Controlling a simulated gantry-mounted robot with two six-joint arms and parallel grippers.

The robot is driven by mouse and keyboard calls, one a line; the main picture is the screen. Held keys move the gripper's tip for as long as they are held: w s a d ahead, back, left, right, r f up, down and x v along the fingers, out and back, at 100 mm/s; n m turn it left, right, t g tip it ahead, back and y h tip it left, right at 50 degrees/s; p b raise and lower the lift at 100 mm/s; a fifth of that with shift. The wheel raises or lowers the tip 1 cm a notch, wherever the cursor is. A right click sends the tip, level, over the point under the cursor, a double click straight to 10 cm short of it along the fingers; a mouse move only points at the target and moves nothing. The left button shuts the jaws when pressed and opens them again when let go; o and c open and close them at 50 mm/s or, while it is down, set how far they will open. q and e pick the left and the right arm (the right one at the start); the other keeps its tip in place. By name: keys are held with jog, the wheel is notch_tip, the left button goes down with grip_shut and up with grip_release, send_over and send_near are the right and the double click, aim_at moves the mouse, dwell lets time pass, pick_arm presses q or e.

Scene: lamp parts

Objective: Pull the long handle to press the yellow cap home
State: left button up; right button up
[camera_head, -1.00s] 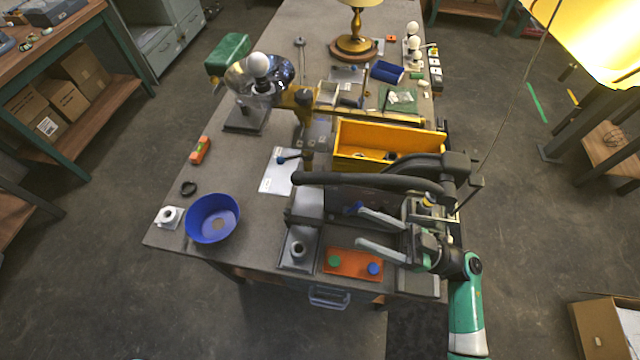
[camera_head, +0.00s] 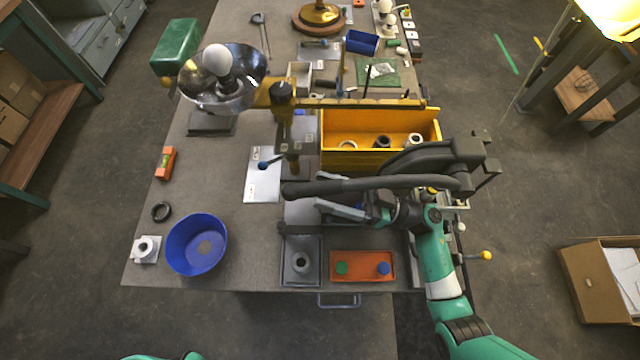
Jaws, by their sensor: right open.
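A long dark handle (camera_head: 360,186) runs left to right across the press at the table's front right, with its rounded free end at the left. Its other end meets a dark curved arm (camera_head: 430,158) at the right. A small yellow piece (camera_head: 432,190), possibly the yellow cap, shows near that right end; how it is seated cannot be told. My right gripper (camera_head: 318,207) is open, its grey fingers pointing left just on the near side of the handle. The handle partly hides the fingers, and contact cannot be told. My left gripper is out of view.
A yellow bin (camera_head: 330,160) stands behind the handle. In front are a grey block with a round socket (camera_head: 303,284) and an orange tray (camera_head: 362,278). A blue bowl (camera_head: 180,250) stands left. A yellow-knobbed rod (camera_head: 486,255) juts right past the table edge.

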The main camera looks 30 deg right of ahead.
jog(key=shift+x, duration=0.95)
grip_shut()
dwell(0.7)
